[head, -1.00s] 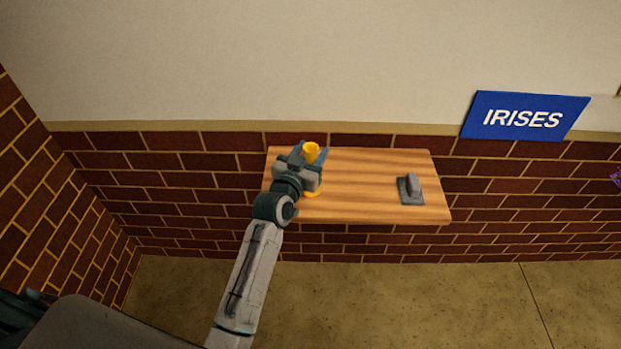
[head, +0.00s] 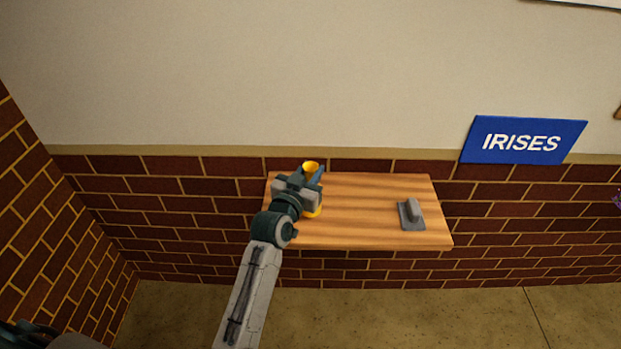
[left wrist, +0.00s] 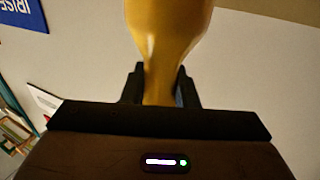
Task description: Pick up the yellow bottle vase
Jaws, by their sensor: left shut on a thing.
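The yellow bottle vase (head: 311,167) is at the left end of the wooden wall shelf (head: 370,235). In the head view its top rim shows above my left gripper (head: 309,181) and part of its base shows below; the gripper hides its middle. In the left wrist view the vase (left wrist: 165,40) stands between the two dark fingers (left wrist: 161,88), which are shut on its narrow part. I cannot tell whether its base touches the shelf. My right gripper is not in view.
A grey object with an upright part (head: 411,215) sits on the shelf's right side. The shelf's middle is clear. A blue IRISES sign (head: 524,140) hangs on the wall at the right. Brick wall (head: 160,215) runs behind and to the left.

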